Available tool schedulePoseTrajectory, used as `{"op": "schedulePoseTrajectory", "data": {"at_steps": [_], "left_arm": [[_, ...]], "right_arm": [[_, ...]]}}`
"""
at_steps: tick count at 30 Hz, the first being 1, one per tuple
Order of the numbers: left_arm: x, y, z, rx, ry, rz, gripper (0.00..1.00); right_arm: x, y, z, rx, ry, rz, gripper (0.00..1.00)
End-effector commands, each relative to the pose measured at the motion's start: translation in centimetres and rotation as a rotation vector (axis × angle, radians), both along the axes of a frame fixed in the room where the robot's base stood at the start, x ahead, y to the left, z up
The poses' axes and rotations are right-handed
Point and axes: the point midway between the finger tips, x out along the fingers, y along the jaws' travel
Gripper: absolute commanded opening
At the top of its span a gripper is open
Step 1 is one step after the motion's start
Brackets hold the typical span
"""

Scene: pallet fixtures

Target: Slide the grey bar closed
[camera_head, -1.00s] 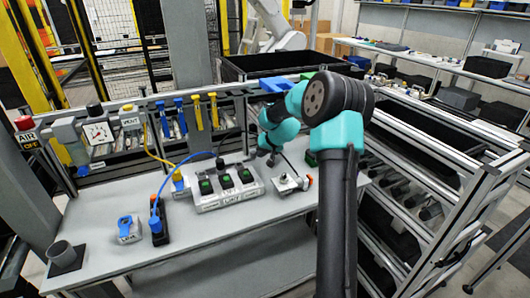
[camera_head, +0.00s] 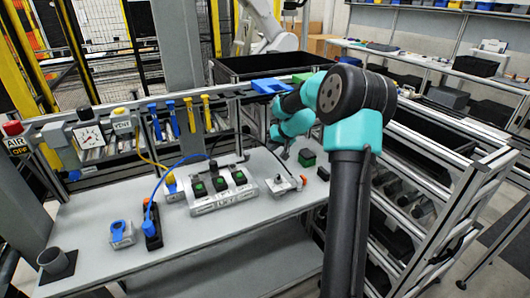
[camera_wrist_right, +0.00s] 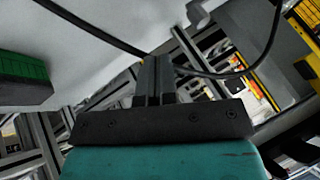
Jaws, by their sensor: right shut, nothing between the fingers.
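The grey fixture (camera_head: 222,200) stands on the bench with three black-and-green blocks in a row, the middle one (camera_head: 219,184) among them. I cannot pick out the grey bar for certain or tell how far it has slid. My right gripper (camera_head: 284,148) is above the back of the bench, right of the fixture and apart from it, partly hidden by my arm. In the right wrist view its fingers (camera_wrist_right: 155,78) are together and empty. A green block (camera_head: 307,158) lies near it and also shows in the wrist view (camera_wrist_right: 24,80). My left gripper is out of view.
A small grey plate with a knob (camera_head: 281,185) sits right of the fixture. A blue-topped block (camera_head: 121,233), a black holder with a blue cable (camera_head: 152,233) and a grey cup (camera_head: 56,262) stand at left. The front of the bench is clear.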

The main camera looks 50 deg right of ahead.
Motion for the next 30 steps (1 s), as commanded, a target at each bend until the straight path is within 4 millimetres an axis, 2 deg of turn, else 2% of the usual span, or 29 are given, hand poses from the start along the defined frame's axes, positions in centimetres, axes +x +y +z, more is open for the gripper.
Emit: {"op": "schedulePoseTrajectory", "data": {"at_steps": [3, 9, 25, 30], "left_arm": [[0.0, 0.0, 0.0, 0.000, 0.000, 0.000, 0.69], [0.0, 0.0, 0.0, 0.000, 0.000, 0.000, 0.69], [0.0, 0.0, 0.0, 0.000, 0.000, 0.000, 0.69], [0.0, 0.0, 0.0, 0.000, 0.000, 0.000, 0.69]], "right_arm": [[-1.2, -0.3, 1.8, -0.002, -0.002, -0.002, 0.00], [-2.3, -0.5, 3.2, 0.000, -0.001, 0.000, 0.00], [-2.4, -0.5, 3.3, 0.000, 0.000, 0.000, 0.00], [-1.0, 1.2, 3.1, 0.006, -0.002, 0.015, 0.00]]}}
